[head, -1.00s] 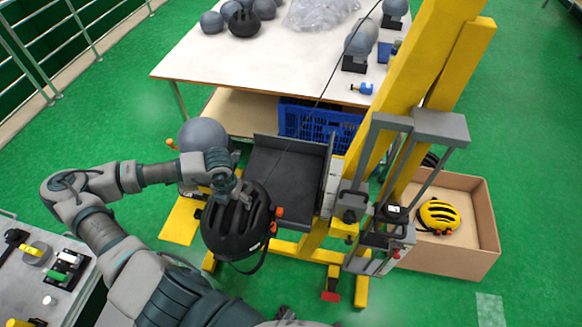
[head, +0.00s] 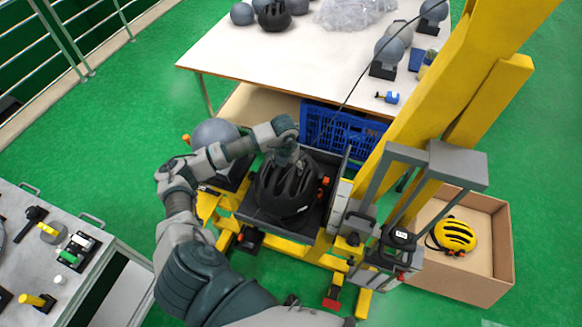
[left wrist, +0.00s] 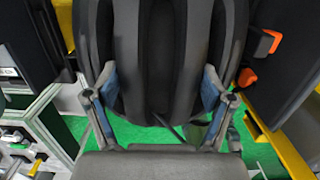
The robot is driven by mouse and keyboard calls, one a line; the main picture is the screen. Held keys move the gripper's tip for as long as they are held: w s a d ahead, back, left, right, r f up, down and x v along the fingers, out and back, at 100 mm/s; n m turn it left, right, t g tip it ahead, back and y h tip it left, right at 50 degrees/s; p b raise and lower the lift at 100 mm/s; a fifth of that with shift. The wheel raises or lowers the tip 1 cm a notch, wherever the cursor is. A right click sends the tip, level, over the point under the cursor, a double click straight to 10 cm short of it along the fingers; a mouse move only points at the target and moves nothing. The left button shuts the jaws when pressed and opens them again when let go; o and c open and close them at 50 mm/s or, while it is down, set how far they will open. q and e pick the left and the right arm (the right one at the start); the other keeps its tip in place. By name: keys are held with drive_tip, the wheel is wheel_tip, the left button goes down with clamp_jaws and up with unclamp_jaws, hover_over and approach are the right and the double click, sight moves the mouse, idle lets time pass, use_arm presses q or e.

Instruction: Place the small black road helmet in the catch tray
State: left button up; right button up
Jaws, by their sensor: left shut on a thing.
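The small black road helmet (head: 285,188) is over the dark catch tray (head: 262,218) in the head view, inside the outline of its walls. I cannot tell whether it touches the tray floor. My left gripper (head: 287,158) is shut on the helmet's upper rear part. In the left wrist view, the fingers (left wrist: 158,95) grip both sides of the black helmet shell (left wrist: 165,50), and a strap hangs below it. My right gripper is not in view.
The yellow drop tower (head: 450,75) rises right of the tray. A cardboard box (head: 490,275) with a yellow helmet (head: 455,233) stands farther right. A white table (head: 290,65) with headforms, and a blue crate (head: 325,127), are behind. A tool cart (head: 100,262) is at left.

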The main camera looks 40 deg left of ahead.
use_arm(q)
drive_tip(key=shift+w+a+f+p, duration=0.1)
drive_tip(key=shift+w+f+p, duration=0.15)
drive_tip(key=shift+w+f, duration=0.5)
drive_tip(key=shift+w+a+f+p, duration=0.1)
drive_tip(key=shift+w+f+p, duration=0.15)
drive_tip(key=shift+f, duration=0.9)
drive_tip(key=o, duration=1.7)
drive_tip(key=shift+d, duration=0.2)
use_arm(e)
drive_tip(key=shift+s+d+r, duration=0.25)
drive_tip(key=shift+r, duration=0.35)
use_arm(q)
drive_tip(key=shift+r, duration=0.1)
drive_tip(key=r, duration=0.4)
drive_tip(key=r+b, duration=0.1)
drive_tip(key=r, duration=0.3)
drive_tip(key=s+r, duration=0.1)
drive_tip(key=r, duration=0.3)
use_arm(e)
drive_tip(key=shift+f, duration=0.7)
use_arm(q)
drive_tip(key=shift+f, duration=0.15)
